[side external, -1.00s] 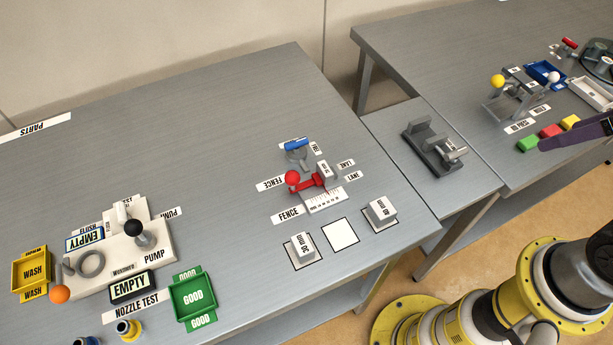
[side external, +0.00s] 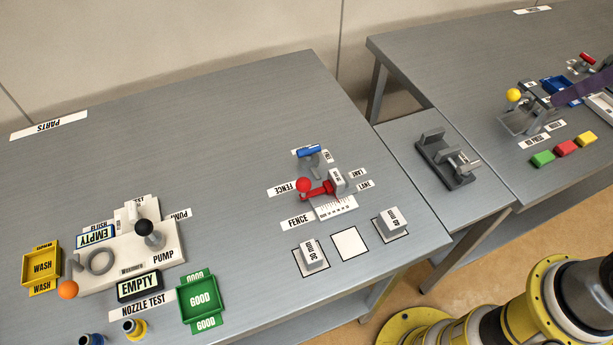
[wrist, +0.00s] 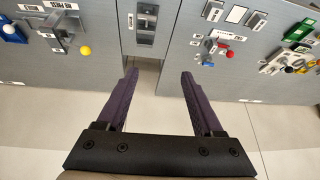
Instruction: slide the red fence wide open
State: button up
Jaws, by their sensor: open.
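The red fence (side external: 318,191) stands on the left table near its right edge, with a red ball knob (side external: 303,185) at its left end. A white ruled scale (side external: 335,207) lies in front of it, and a grey block marked with text sits at its right end. The fence also shows small in the wrist view (wrist: 221,48). My gripper (wrist: 158,75) is open and empty, its two purple fingers wide apart, high above the floor and away from the fence.
A blue-handled lever (side external: 308,150) stands just behind the fence. Blocks marked 30 (side external: 311,254) and 40 (side external: 390,224) sit in front. A grey fixture (side external: 445,158) is on the small middle table. The pump unit (side external: 130,250) is at left; the table between is clear.

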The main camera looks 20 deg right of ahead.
jog(key=w+a+r+n+g+y, duration=0.1)
jog(key=w+a+r+n+g, duration=0.15)
jog(key=w+a, duration=0.45)
jog(key=n+g, duration=0.4)
send_over(304, 179)
jog(key=w+d, duration=0.1)
jog(key=d, duration=0.1)
notch_tip(304, 179, down, 17)
jog(key=shift+m, duration=0.25)
jog(key=f, duration=0.4)
jog(key=a+f, duration=0.1)
jog(key=f, duration=0.3)
jog(key=s+a+f, duration=0.1)
jog(key=f, duration=0.4)
grip_shut()
